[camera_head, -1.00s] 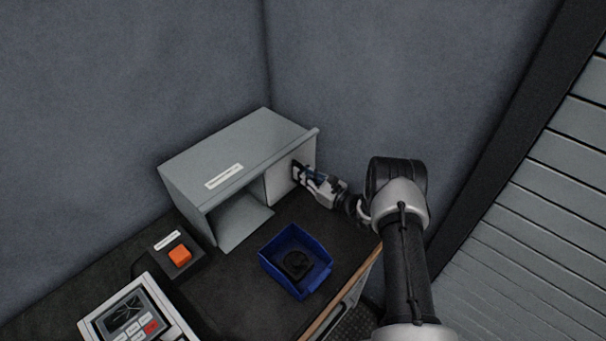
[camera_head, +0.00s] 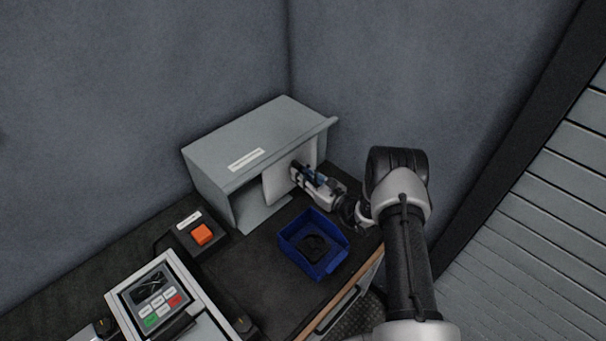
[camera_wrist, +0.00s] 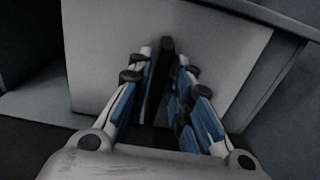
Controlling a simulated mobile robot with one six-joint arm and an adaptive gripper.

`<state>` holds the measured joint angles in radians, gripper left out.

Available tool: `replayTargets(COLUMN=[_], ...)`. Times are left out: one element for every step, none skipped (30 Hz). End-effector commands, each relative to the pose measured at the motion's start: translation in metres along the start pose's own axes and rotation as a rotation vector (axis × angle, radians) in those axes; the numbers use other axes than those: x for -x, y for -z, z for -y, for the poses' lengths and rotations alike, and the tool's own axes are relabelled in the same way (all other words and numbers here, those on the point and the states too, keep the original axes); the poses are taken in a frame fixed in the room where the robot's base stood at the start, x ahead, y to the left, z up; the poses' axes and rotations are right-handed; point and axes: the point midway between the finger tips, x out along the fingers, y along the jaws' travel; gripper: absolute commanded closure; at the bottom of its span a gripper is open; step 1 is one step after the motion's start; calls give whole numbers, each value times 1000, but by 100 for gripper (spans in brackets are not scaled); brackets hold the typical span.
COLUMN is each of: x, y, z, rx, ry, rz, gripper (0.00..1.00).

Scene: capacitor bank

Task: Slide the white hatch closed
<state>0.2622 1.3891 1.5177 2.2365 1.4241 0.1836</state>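The white hatch (camera_head: 275,185) is an upright light panel in the front of a grey box (camera_head: 228,160). It covers the middle of the front, with a dark opening to its left and a narrow gap to its right. It fills much of the wrist view (camera_wrist: 222,65). A dark upright handle (camera_wrist: 160,75) stands out from it. My gripper (camera_head: 297,172) is at the hatch's face, its blue-and-white fingers (camera_wrist: 162,72) closed in on both sides of the handle. The fingers hide the contact in part.
A blue bin (camera_head: 290,250) with a dark round item stands on the dark bench in front of the box. An orange button (camera_head: 201,233) and a keypad panel (camera_head: 150,297) are at the left. Walls stand close behind and right.

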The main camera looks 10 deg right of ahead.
Motion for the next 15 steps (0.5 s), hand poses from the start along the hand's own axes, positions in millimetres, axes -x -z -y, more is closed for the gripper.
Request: replayTargets(x=[0, 0, 0, 0, 0, 0, 0, 0, 0, 0, 0, 0, 1, 2, 5], y=[0, 0, 0, 0, 0, 0, 0, 0, 0, 0, 0, 0, 0, 0, 0], z=[0, 0, 0, 0, 0, 0, 0, 0, 0, 0, 0, 0, 1, 1, 1], rx=[0, 0, 0, 0, 0, 0, 0, 0, 0, 0, 0, 0, 0, -1, -1], ry=[0, 0, 0, 0, 1, 1, 1, 1, 1, 1, 1, 1, 1, 1, 2], rz=[0, 0, 0, 0, 0, 0, 0, 0, 0, 0, 0, 0, 0, 0, -1], gripper=[74, 72, 70, 68, 68, 68, 68, 68, 68, 68, 68, 68, 68, 68, 68])
